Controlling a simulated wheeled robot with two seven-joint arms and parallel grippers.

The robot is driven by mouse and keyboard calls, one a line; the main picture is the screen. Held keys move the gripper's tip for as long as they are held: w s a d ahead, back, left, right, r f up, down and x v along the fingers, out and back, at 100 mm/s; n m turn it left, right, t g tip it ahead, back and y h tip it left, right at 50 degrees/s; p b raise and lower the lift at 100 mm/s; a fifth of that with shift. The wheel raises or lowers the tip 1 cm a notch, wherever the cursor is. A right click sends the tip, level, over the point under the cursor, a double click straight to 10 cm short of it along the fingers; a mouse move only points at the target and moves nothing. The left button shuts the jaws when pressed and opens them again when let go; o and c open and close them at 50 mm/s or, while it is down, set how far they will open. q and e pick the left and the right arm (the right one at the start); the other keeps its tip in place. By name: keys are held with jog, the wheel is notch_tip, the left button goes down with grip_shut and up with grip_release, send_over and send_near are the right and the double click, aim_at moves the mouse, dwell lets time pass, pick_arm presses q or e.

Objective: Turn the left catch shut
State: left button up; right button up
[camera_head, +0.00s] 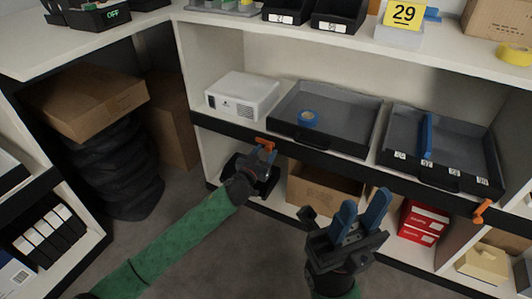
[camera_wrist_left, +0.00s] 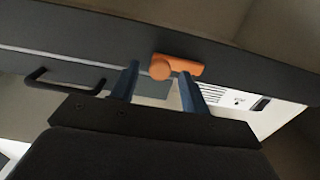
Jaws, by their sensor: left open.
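The left catch (camera_head: 265,143) is an orange piece on the dark front strip below the white box. In the left wrist view the catch (camera_wrist_left: 182,67) shows a round knob with a bar lying roughly along the strip. My left gripper (camera_head: 264,154) is just below the catch in the head view. In the left wrist view the gripper (camera_wrist_left: 160,76) is open, its blue fingers pointing at the catch, with the knob between the tips and the bar by the right finger. I cannot tell whether they touch. My right gripper (camera_head: 363,212) is open and empty.
A second orange catch (camera_head: 481,211) sits further right on the dark strip. A grey tray (camera_head: 350,145) with blue tape (camera_head: 308,118) and a divided tray (camera_head: 470,175) stand beside the white box (camera_head: 243,95). Red boxes (camera_head: 422,222) and a carton (camera_head: 323,190) are below.

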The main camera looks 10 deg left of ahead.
pick_arm(q)
jog(key=shift+w+d, duration=0.2)
jog(key=shift+w, duration=0.35)
jog(key=c, duration=1)
